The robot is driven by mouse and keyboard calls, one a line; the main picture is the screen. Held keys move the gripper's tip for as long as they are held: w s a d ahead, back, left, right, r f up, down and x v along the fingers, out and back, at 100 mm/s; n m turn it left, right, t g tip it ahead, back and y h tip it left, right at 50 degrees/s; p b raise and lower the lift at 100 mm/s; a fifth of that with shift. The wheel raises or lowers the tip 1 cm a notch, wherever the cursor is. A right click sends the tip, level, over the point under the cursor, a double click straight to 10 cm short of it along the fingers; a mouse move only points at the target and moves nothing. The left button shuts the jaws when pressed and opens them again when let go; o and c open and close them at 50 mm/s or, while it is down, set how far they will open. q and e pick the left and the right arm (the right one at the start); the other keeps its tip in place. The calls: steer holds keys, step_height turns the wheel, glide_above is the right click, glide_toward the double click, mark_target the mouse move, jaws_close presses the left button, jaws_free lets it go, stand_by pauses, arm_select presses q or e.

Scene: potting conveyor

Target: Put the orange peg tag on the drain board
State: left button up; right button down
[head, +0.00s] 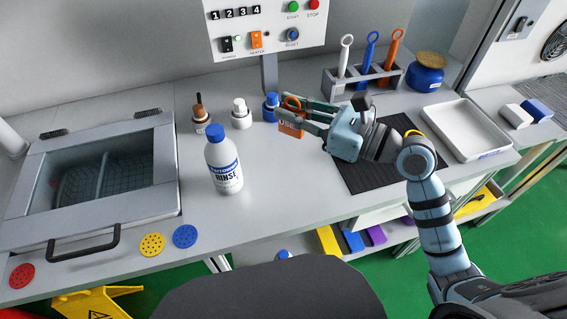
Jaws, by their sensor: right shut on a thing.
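The orange peg tag (290,124) has dark lettering, partly covered, and an orange ring at its top. My right gripper (300,112) is shut on it, beside a blue-topped peg or bottle (270,108) at the back of the counter. I cannot tell whether the tag touches the counter. A dark ribbed mat, which looks like the drain board (372,180), lies under and to the right of my right gripper and forearm, partly hidden by them. My left gripper is not in view.
A white RINSE bottle (223,165) stands left of the gripper. A white tray (466,128) lies right of the mat. A tool rack (362,80) and blue jar (425,76) stand behind. A lidded sink (95,180) and coloured discs (152,244) are at left.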

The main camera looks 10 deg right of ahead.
step_height(320, 180, down, 11)
steer(key=b, duration=0.4)
steer(key=shift+s+f, duration=0.15)
steer(key=shift+f, duration=0.05)
steer(key=shift+f, duration=0.2)
steer(key=c, duration=1.6)
jaws_free()
steer(key=shift+r, duration=0.1)
